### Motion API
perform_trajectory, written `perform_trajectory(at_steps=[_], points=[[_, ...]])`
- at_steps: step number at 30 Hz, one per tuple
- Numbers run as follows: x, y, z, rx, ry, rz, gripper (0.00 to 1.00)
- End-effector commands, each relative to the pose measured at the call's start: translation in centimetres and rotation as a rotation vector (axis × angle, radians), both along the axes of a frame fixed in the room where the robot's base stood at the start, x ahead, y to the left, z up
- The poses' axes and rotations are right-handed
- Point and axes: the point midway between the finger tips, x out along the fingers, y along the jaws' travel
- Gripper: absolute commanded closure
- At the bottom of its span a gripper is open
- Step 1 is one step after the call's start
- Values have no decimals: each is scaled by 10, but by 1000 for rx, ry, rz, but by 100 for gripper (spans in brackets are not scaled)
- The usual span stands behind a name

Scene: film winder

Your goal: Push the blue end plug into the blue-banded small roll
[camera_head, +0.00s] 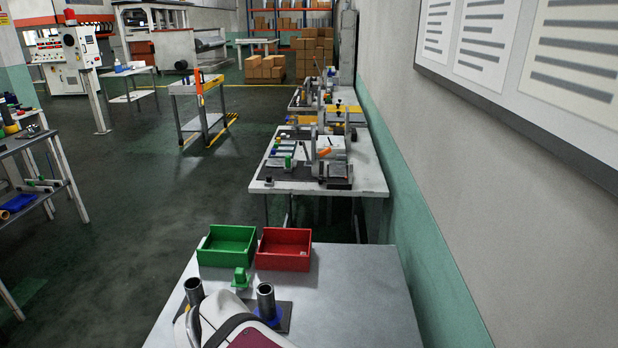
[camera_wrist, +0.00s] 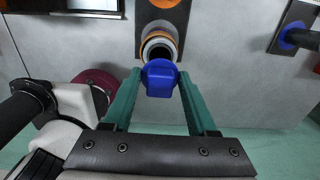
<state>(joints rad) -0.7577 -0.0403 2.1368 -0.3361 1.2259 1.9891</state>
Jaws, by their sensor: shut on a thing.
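My gripper (camera_wrist: 160,77) has two green fingers, shut on the blue end plug (camera_wrist: 161,80) in the wrist view. Just beyond the plug is the open end of a roll (camera_wrist: 158,45) with an orange band, on a dark pad. The plug overlaps the near edge of that opening in the picture; I cannot tell whether they touch.
A green bin (camera_head: 227,246) and a red bin (camera_head: 284,250) stand at the table's far edge. A green plug-like piece (camera_head: 241,278) sits in front of them. Another grey roll (camera_head: 194,291) stands at the left. The table (camera_head: 365,295) is clear on the right.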

Motion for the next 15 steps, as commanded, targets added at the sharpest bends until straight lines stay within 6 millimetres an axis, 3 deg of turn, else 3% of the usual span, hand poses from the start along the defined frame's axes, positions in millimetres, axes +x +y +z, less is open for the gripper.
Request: perform_trajectory(at_steps=[6, 15], points=[[0, 0, -27, -2, 3, 0, 94], [0, 0, -40, 0, 0, 0, 94]])
